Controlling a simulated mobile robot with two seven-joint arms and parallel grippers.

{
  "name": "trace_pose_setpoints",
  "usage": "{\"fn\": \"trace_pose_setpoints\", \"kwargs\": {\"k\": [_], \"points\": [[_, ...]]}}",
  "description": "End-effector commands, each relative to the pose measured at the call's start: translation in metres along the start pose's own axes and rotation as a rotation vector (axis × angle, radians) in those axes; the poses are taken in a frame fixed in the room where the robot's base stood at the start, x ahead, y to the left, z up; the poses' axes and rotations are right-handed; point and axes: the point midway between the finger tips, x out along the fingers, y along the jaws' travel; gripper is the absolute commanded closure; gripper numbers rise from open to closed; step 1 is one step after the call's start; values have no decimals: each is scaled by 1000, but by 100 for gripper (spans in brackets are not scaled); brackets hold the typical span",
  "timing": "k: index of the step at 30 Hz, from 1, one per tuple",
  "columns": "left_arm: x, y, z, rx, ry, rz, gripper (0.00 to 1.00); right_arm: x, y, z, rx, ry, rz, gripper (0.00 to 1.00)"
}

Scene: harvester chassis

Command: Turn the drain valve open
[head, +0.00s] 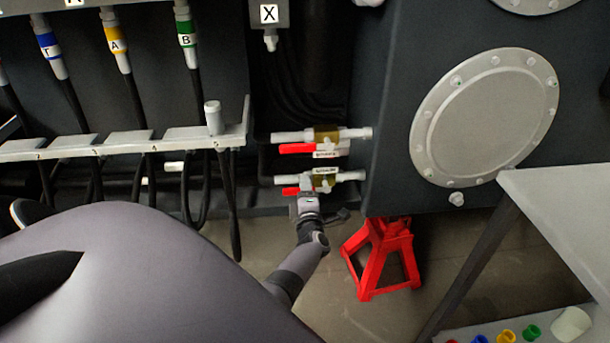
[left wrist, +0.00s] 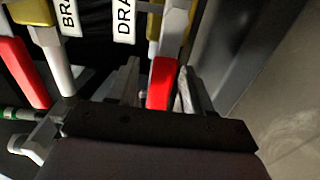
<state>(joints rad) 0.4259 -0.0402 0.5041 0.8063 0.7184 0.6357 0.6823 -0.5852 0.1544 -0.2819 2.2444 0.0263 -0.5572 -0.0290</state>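The drain valve (head: 322,180) is the lower of two brass valves beside the dark tank. Its red handle (head: 290,191) points left, in line with the pipe. My left gripper (head: 308,203) is just below this valve in the head view. In the left wrist view its fingers (left wrist: 162,90) stand open on both sides of the red drain handle (left wrist: 162,82), with a gap on the left and the right finger close to it. Whether that finger touches cannot be told. The label "DRA" (left wrist: 124,22) is partly cut off. My right gripper is not in view.
A second valve with a red handle (head: 297,148) is just above; its label starts "BRA" (left wrist: 69,18). A red jack stand (head: 380,258) stands below the tank. Hoses hang at a grey rack (head: 125,141) on the left. A table (head: 565,190) is at the right.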

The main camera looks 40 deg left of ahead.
Motion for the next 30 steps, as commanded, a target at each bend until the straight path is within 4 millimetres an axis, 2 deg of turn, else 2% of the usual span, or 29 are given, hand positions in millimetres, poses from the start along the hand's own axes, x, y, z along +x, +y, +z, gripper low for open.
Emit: {"fn": "trace_pose_setpoints", "kwargs": {"k": [5,8,13,18,21,30], "points": [[-2,0,1,-3,-2,-2,50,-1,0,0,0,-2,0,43],[-9,1,1,-3,-2,-3,50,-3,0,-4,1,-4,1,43],[-36,3,1,-2,-3,-4,50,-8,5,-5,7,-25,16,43],[-61,2,0,0,-1,-3,50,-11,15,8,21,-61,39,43],[-69,1,0,-1,-1,-2,50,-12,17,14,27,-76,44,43],[-72,0,0,-1,0,0,50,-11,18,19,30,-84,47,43]]}}
